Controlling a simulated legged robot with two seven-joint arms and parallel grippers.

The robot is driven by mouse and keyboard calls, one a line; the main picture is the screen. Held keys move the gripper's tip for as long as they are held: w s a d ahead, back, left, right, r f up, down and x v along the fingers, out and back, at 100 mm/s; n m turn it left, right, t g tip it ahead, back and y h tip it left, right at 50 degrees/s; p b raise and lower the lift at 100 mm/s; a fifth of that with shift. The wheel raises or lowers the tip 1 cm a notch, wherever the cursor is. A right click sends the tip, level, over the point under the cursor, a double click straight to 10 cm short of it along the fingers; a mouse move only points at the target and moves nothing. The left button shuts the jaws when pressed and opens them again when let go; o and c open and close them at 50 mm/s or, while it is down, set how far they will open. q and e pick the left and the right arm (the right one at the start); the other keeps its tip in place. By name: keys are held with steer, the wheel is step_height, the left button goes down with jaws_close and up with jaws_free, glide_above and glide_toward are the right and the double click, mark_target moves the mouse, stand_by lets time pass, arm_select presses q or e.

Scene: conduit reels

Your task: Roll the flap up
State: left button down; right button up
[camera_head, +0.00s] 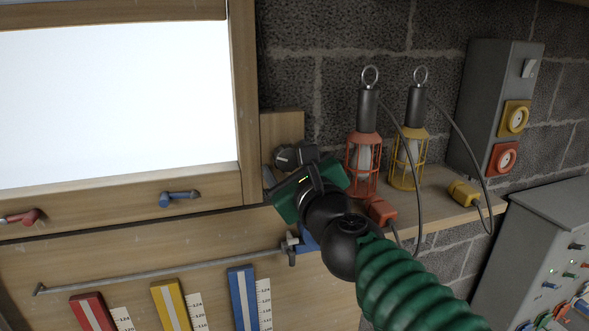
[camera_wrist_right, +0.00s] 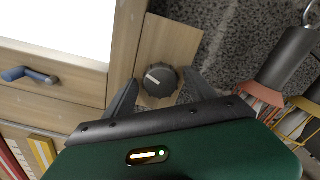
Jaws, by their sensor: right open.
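A dark round knob (camera_wrist_right: 160,82) with a white pointer line sits on a small wooden plate (camera_wrist_right: 168,36) beside the window frame. It also shows in the head view (camera_head: 283,158), partly behind my gripper. My right gripper (camera_head: 300,160) is in front of the plate. In the wrist view its two dark fingers (camera_wrist_right: 161,92) are spread, one on each side of the knob; I cannot tell whether they touch it. A bright white panel (camera_head: 115,105) fills the wooden frame at the left; I cannot tell whether it is the flap. My left gripper is out of view.
A red caged lamp (camera_head: 364,160) and a yellow one (camera_head: 408,160) stand on a wooden shelf (camera_head: 440,205), with cables and plugs. A blue handle (camera_head: 180,198) and a red one (camera_head: 22,217) are on the lower frame. A grey rod (camera_head: 160,271) runs below. Grey boxes stand right.

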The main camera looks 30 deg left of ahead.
steer(key=b+v, duration=0.4)
steer(key=v, duration=1.2)
steer(key=shift+s+d, duration=0.15)
steer(key=shift+d, duration=0.15)
steer(key=shift+a+f, duration=0.15)
steer(key=shift+a, duration=0.05)
